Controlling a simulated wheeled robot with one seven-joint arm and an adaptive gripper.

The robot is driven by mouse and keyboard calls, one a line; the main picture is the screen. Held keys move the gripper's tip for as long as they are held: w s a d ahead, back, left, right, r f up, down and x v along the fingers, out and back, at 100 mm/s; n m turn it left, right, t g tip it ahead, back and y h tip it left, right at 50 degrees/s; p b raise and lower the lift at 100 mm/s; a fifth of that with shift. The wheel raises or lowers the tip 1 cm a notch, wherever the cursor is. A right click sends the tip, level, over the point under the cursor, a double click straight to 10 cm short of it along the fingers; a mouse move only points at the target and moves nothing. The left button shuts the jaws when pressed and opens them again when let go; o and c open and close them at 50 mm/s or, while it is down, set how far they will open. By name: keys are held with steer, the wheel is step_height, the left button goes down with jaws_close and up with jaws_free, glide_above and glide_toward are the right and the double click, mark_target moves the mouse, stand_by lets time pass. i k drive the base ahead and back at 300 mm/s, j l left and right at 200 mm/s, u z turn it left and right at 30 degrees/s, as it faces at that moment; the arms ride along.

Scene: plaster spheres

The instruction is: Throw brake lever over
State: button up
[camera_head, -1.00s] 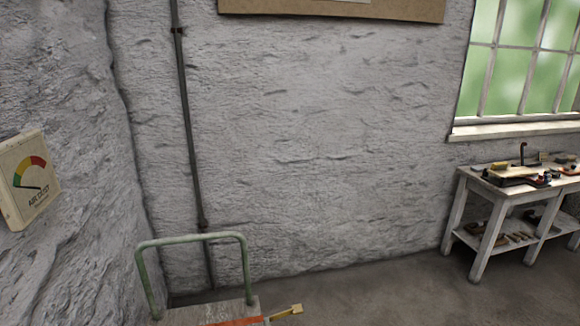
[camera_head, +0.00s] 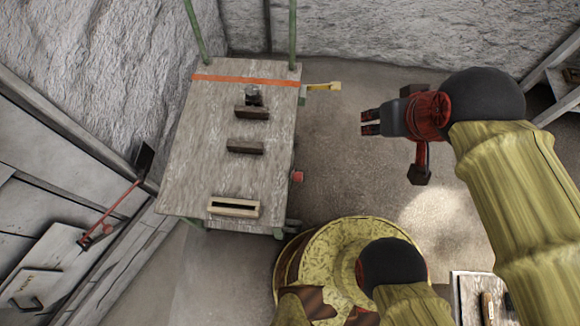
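A wooden-topped cart (camera_head: 190,150) with a green frame stands left of centre in the head view. A short lever with a yellow handle (camera_head: 323,86) sticks out to the right from the cart's side, near the orange stripe; I take it for the brake lever. My gripper (camera_head: 371,122) is to the right of the cart and nearer than the lever in the picture, pointing left. It is apart from the lever and appears empty. Its two dark fingertips look close together, and the gap is too small to judge. Nothing hides the yellow handle.
On the cart top are two dark blocks (camera_head: 245,147), a small dark metal piece (camera_head: 254,95) and a slotted pale block (camera_head: 233,208). A red knob (camera_head: 297,176) is on its right side. A red rod (camera_head: 112,212) is at the left wall. Floor right of the cart is clear.

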mark_target(297, 176)
steer(key=i+l+u, duration=0.15)
steer(key=u, duration=0.25)
steer(key=i+l+u, duration=0.1)
steer(key=l+u, duration=0.2)
steer(key=u, duration=0.15)
steer(key=l+u, duration=0.25)
steer(key=u, duration=0.15)
steer(key=l+u, duration=0.65)
steer(key=u, duration=0.2)
steer(key=k+l+u, duration=0.1)
steer(key=l, duration=0.3)
steer(key=k+l, duration=0.15)
steer(key=l, duration=0.2)
steer(key=u, duration=0.4)
steer(key=i+j+u, duration=0.1)
steer(key=u, duration=0.7)
steer(key=i+j+u, duration=0.1)
steer(key=u, duration=0.3)
